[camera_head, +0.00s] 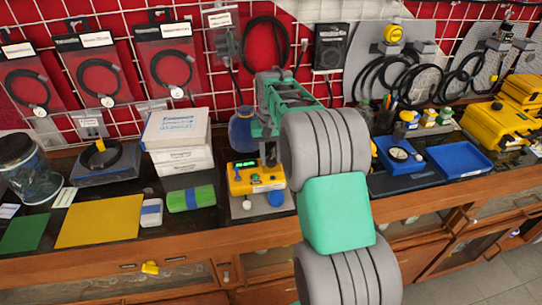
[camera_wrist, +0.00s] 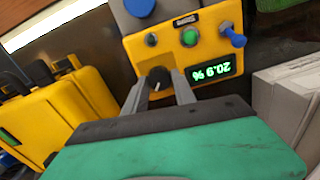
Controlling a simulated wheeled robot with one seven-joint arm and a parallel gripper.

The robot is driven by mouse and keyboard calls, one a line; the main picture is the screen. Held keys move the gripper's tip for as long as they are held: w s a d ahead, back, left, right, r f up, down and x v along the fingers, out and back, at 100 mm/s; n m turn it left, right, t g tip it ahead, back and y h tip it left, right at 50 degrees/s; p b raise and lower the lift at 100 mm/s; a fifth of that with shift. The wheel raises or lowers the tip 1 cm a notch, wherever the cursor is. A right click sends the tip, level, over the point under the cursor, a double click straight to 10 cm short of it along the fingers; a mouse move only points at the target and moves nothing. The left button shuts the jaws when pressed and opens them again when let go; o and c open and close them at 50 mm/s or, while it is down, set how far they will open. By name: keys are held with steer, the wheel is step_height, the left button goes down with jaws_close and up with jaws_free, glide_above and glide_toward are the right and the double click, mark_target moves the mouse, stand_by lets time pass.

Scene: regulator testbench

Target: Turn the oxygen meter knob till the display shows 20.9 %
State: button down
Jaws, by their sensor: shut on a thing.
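The yellow oxygen meter (camera_head: 243,185) stands on a grey plate on the bench, below my arm in the head view. In the wrist view the meter (camera_wrist: 205,62) appears upside down. The black knob (camera_wrist: 158,77) is beside the display, between my fingertips. My gripper (camera_wrist: 159,84) is shut on this knob, one finger on either side. In the head view my gripper (camera_head: 268,158) reaches down to the meter's back right, and my arm partly hides that area.
A stack of white boxes (camera_head: 182,155) and a green case (camera_head: 190,198) stand left of the meter. A blue round container (camera_head: 242,133) is behind it. Blue trays (camera_head: 460,161) and yellow cases (camera_head: 497,124) are at the right. Cables hang on the wall grid behind.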

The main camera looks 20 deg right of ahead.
mark_target(271, 159)
steer(key=shift+r, duration=0.1)
stand_by(0.3)
steer(key=c, duration=1)
jaws_free()
step_height(271, 159, up, 8)
steer(key=shift+f+b, duration=0.15)
steer(key=shift+b, duration=0.2)
